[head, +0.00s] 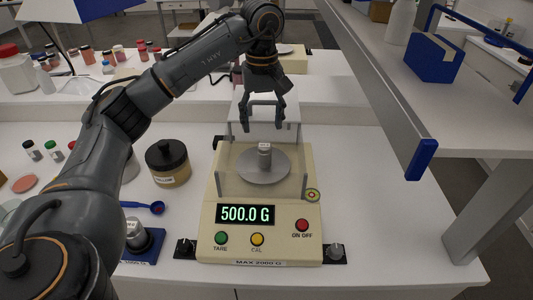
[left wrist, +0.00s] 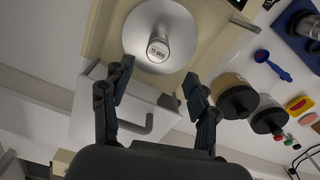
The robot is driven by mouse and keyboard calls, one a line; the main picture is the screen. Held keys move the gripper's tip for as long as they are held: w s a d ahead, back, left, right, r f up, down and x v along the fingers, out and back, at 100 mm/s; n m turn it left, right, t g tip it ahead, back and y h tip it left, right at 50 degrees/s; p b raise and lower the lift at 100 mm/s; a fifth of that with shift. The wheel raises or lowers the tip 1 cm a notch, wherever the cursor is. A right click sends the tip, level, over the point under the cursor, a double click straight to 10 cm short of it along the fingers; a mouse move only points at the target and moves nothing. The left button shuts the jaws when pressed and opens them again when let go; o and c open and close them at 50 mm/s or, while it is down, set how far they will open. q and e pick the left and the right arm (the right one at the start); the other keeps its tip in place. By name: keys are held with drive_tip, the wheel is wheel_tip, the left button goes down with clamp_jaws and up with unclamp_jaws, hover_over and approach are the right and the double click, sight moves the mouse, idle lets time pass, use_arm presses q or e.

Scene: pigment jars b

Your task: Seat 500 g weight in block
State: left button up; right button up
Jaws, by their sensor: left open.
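The 500 g weight (head: 264,158), a small metal cylinder with a marked top, stands upright on the round pan (head: 250,168) of the balance. Its top also shows in the left wrist view (left wrist: 157,50). The balance (head: 212,245) reads 500.0 G. My left gripper (head: 262,126) is open and empty, above and behind the weight; its fingers point down and do not touch it. In the left wrist view the open fingers (left wrist: 158,72) are near the pan's edge. The blue block (head: 152,252) stands left of the balance with a metal weight (head: 137,232) in it. My right gripper is not in view.
A shelf (head: 400,100) with a blue edge stands at right.

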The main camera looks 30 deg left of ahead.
sight(264, 145)
use_arm(q)
wheel_tip(264, 145, down, 3)
drive_tip(key=shift+f, duration=0.1)
drive_tip(key=shift+w+f+p, duration=0.15)
drive_tip(key=shift+f+p, duration=0.3)
drive_tip(key=shift+f, duration=0.5)
drive_tip(key=f+p, duration=0.2)
drive_tip(key=f, duration=0.2)
drive_tip(key=shift+d+f, duration=0.2)
drive_tip(key=shift+f, duration=0.25)
drive_tip(key=shift+r, duration=0.1)
clamp_jaws()
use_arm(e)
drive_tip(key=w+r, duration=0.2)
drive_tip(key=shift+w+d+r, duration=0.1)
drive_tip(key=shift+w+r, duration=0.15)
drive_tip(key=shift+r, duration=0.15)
